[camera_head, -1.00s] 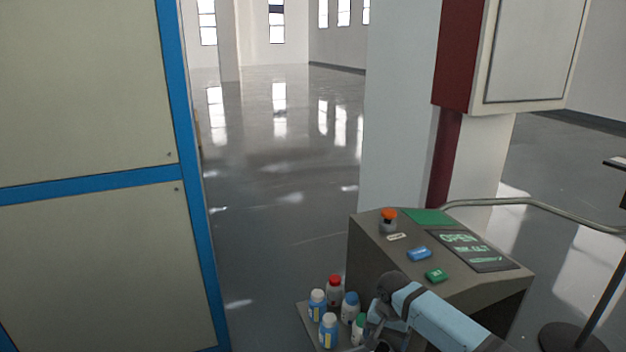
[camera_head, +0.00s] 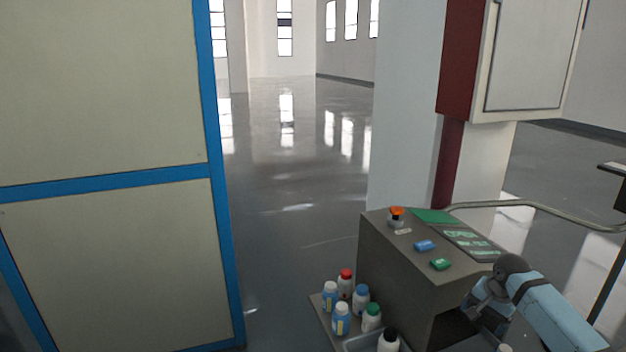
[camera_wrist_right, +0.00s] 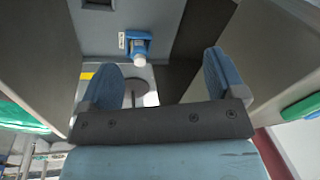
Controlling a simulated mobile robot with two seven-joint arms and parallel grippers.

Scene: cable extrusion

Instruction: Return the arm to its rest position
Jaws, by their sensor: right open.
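My right arm (camera_head: 560,312) comes in from the lower right of the head view, bent at a dark joint. My right gripper (camera_head: 480,299) hangs in front of the right part of the grey control console (camera_head: 395,265) and covers part of it. In the right wrist view its two blue-padded fingers (camera_wrist_right: 160,85) stand wide apart with nothing held between them. I cannot tell whether it touches the console. My left gripper is out of sight.
The console top carries an orange knob (camera_head: 397,214), a blue button (camera_head: 425,245) and a green button (camera_head: 440,264). Several capped bottles (camera_head: 341,318) stand on a low tray left of it. A blue-framed panel (camera_head: 105,265) fills the left. Open floor (camera_head: 290,220) lies between.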

